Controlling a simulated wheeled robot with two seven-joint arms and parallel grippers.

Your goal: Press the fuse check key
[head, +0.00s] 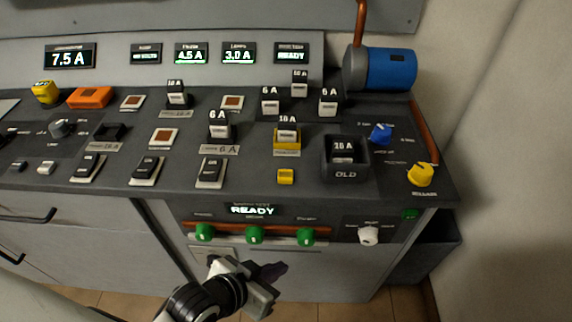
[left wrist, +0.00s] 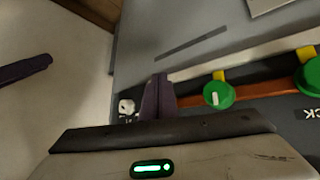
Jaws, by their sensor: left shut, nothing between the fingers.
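A small yellow square key (head: 286,177) sits near the front of the dark console top, just in front of a yellow holder (head: 287,141) with a 10 A fuse (head: 288,125). I cannot read a fuse check label on it. My left gripper (head: 274,272) is shut and empty, low in front of the console face, below the green knobs and well apart from the yellow key. In the left wrist view its dark purple fingers (left wrist: 159,97) are together, with a green knob (left wrist: 218,95) to their right. My right gripper is not in view.
Three green knobs, one here (head: 255,235), line a copper rail under a READY display (head: 252,210). A white knob (head: 369,235) is to their right. An OLD bin (head: 345,172) holds a fuse. Blue (head: 381,134) and yellow (head: 420,175) knobs stand at the right edge.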

